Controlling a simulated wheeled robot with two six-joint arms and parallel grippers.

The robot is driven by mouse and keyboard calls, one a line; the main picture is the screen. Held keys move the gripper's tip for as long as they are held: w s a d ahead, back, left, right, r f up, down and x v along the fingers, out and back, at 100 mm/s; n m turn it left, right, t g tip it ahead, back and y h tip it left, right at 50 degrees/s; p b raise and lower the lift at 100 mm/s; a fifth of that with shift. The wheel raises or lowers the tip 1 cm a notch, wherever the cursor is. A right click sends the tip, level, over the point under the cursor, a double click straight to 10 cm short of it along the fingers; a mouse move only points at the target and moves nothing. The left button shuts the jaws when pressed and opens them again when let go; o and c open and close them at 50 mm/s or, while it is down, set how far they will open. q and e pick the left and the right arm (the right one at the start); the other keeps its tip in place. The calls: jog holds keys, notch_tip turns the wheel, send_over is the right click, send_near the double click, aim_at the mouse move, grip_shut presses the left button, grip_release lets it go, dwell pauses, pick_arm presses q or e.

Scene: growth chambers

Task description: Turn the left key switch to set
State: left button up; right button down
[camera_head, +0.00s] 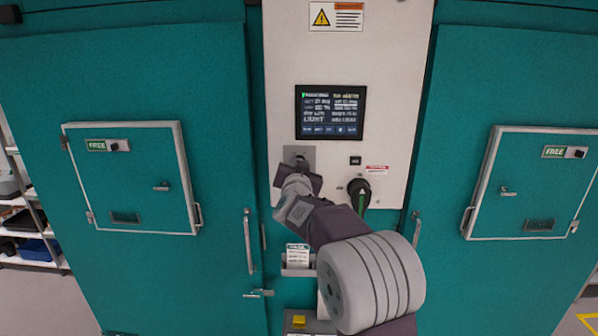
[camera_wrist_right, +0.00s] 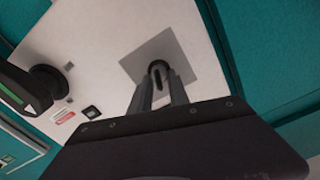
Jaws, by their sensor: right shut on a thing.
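The left key switch is a small dark key switch (camera_wrist_right: 158,68) on a square grey plate (camera_head: 299,153) on the white control panel (camera_head: 390,90). In the head view my right gripper (camera_head: 299,166) reaches up to it and hides most of the switch. In the right wrist view both fingertips of that gripper (camera_wrist_right: 158,82) are at the switch, one on each side, shut on its key. The plate also shows there (camera_wrist_right: 143,64). I cannot read the key's position. My left gripper is not in view.
A black round connector with a green-striped lead (camera_head: 359,188) sits right of the switch, below a small black switch (camera_head: 355,160). A display (camera_head: 330,112) is above. Teal chamber doors (camera_head: 215,80) with small hatches flank the panel. A label holder (camera_head: 297,258) is below.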

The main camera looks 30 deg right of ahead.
jog(key=shift+m+b, duration=0.5)
jog(key=shift+m, duration=0.6)
jog(key=c, duration=1.7)
grip_release()
jog(key=shift+o, duration=0.6)
jog(key=shift+d, duration=0.1)
jog(key=shift+f, duration=0.1)
jog(key=b+v, duration=0.2)
jog(key=v, duration=0.7)
